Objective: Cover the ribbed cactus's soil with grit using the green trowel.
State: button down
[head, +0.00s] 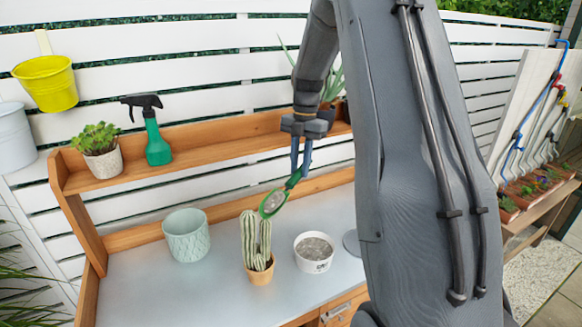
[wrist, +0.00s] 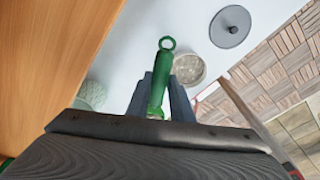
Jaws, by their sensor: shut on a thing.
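My gripper (head: 301,165) is shut on the handle of the green trowel (head: 272,204), above the bench. The trowel's scoop hangs down to the left and holds grey grit. In the wrist view the trowel's green handle (wrist: 159,80) with its ring end lies between my fingers. The ribbed cactus (head: 255,238) stands upright in a small terracotta pot (head: 261,271), just below and left of the scoop. Its soil is mostly hidden. A white bowl of grey grit (head: 314,253) stands to the right of the cactus; it also shows in the wrist view (wrist: 188,68).
A pale green textured pot (head: 186,236) stands left of the cactus. A round grey lid (head: 351,243) lies right of the bowl, partly behind my arm. The wooden shelf (head: 200,160) at the back carries a succulent (head: 101,150) and a spray bottle (head: 156,135).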

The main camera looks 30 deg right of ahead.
aim_at(294, 175)
jog(key=f, duration=0.3)
jog(key=shift+w+f, duration=0.15)
jog(key=shift+w, duration=0.2)
jog(key=shift+f, duration=0.2)
jog(key=shift+f, duration=0.2)
jog(key=shift+f+b, duration=0.45)
jog(key=shift+f, duration=1.15)
jog(key=shift+s+a+r+t+h+b, duration=0.15)
jog(key=shift+s+a+r+t+h, duration=0.2)
jog(key=shift+r, duration=0.4)
jog(key=shift+s+a+r+t+h+b, duration=0.1)
jog(key=shift+a+r+t+h+b, duration=0.1)
jog(key=shift+a+r+h, duration=0.4)
jog(key=shift+s+a+r+t+h+b, duration=0.15)
jog(key=shift+s+r+t+h, duration=0.15)
jog(key=shift+r, duration=0.6)
jog(key=shift+a+r+h+b, duration=0.1)
jog(key=shift+r+h+b, duration=0.15)
jog(key=shift+r+b, duration=0.1)
jog(key=shift+s+a+r+t+h+b, duration=0.25)
jog(key=shift+a+r+h+b, duration=0.2)
jog(key=shift+b, duration=0.6)
jog(key=shift+s+a+r+t+h+b, duration=0.25)
jog(key=shift+r+b, duration=0.25)
jog(key=shift+b, duration=0.55)
